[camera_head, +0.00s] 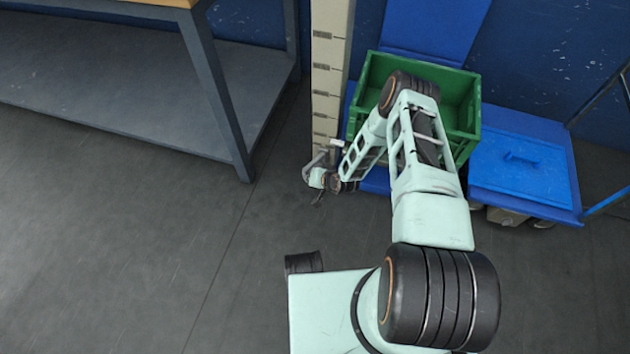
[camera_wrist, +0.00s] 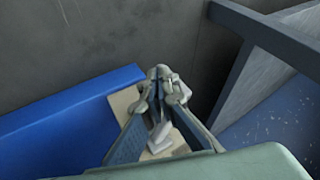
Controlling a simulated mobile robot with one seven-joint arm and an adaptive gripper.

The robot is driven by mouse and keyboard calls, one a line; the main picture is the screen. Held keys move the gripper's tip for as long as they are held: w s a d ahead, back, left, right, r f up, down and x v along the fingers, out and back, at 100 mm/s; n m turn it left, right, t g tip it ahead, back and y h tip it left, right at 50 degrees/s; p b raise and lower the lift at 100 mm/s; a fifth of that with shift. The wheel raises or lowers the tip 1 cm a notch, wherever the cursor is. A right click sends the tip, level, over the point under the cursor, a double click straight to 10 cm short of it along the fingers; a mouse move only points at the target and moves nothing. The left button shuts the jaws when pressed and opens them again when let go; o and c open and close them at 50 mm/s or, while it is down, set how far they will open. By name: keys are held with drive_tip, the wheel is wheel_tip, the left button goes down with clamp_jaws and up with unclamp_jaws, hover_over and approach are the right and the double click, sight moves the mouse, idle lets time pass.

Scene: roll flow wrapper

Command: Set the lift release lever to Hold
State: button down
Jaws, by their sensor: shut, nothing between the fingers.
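My gripper (camera_head: 317,198) is at the foot of the beige post, low in front of the blue frame, in the head view. In the wrist view its fingers (camera_wrist: 162,76) come together at the tips and are shut with nothing held. The beige post (camera_head: 328,75) has several dark slots down its face. A beige surface (camera_wrist: 124,102) shows behind the fingers in the wrist view. My arm and gripper cover part of the area by the post's foot.
A green crate (camera_head: 366,88) stands behind my arm. A blue cart with a lid and handle (camera_head: 520,160) is at the right. A grey-legged workbench (camera_head: 222,100) is at the left. Blue framing (camera_wrist: 65,125) lies left of my gripper in the wrist view. The floor (camera_head: 120,230) at left is clear.

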drive_tip(key=shift+w+a, duration=0.2)
drive_tip(key=shift+a, duration=0.15)
